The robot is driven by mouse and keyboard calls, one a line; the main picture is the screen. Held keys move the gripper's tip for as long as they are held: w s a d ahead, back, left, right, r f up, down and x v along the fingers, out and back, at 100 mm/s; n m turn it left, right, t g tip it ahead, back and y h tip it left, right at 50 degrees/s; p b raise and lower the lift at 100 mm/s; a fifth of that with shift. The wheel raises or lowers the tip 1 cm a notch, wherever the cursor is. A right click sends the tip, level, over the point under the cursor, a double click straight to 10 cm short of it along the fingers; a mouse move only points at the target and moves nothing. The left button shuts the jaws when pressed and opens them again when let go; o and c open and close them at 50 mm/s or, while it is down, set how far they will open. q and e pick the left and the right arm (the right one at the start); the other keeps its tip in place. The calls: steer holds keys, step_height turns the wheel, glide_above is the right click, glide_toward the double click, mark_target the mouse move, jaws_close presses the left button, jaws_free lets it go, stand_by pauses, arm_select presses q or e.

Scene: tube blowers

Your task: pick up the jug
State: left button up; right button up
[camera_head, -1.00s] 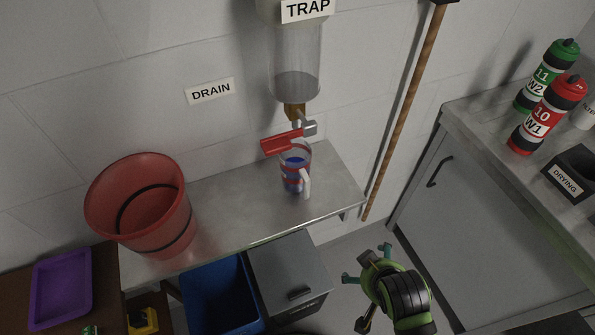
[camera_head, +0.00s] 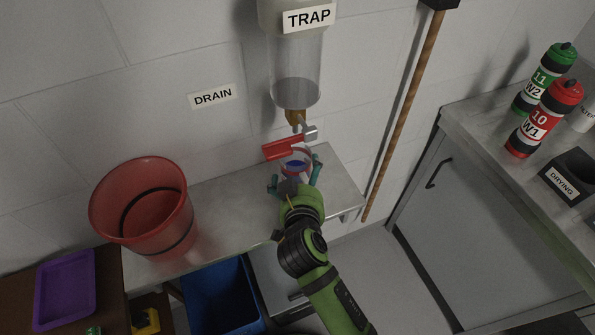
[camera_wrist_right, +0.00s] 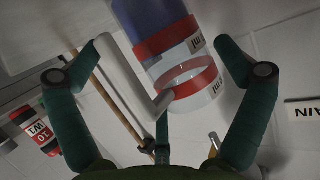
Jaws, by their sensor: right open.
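The clear jug (camera_head: 299,156) has red bands, blue contents and a white handle. In the head view it stands on the metal bench under the trap's outlet, partly hidden by my right gripper (camera_head: 295,176). That gripper is open, with its teal fingers to either side of the jug. In the right wrist view the jug (camera_wrist_right: 182,62) is between the spread fingers (camera_wrist_right: 160,72), with its white handle (camera_wrist_right: 128,80) facing the gripper. I cannot tell whether any finger touches it. My left gripper is not in view.
A red bucket (camera_head: 143,208) stands to the left on the bench (camera_head: 225,192). A wooden pole (camera_head: 403,115) leans at the right. A blue bin (camera_head: 217,290) is below.

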steer(key=shift+x, duration=1.65)
steer(key=shift+s+f, duration=0.1)
steer(key=shift+s, duration=0.05)
steer(key=c, duration=1.2)
steer(key=shift+o, duration=0.2)
